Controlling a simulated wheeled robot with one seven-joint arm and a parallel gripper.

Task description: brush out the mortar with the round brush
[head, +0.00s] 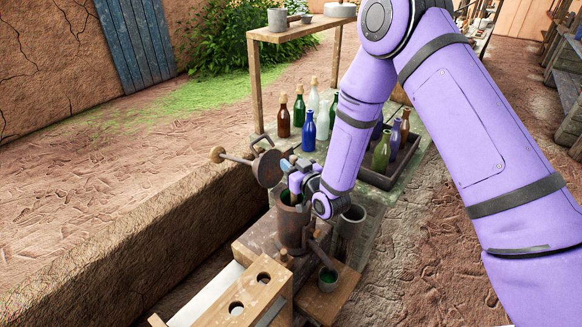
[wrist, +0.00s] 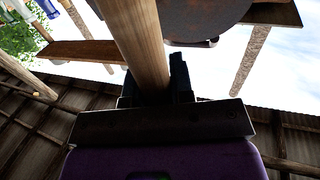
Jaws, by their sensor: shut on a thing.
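The mortar looks to be the rusty brown upright vessel (head: 291,232) in the middle of the head view, with green showing inside its mouth. My gripper (head: 294,170) is at the vessel's mouth, partly hidden by my own wrist. In the wrist view my gripper (wrist: 155,95) is shut on a round wooden handle (wrist: 140,40), taken as the round brush's. The brush's bristles are not visible, so I cannot tell whether they touch the vessel.
A rusty round lid (head: 268,169) stands open at the vessel's left. A small cup with green (head: 328,279) sits below its spout. Bottles (head: 308,131) and a bottle crate (head: 377,178) stand behind. A wooden rack (head: 254,287) with holes is in front. A low wall (head: 150,235) runs left.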

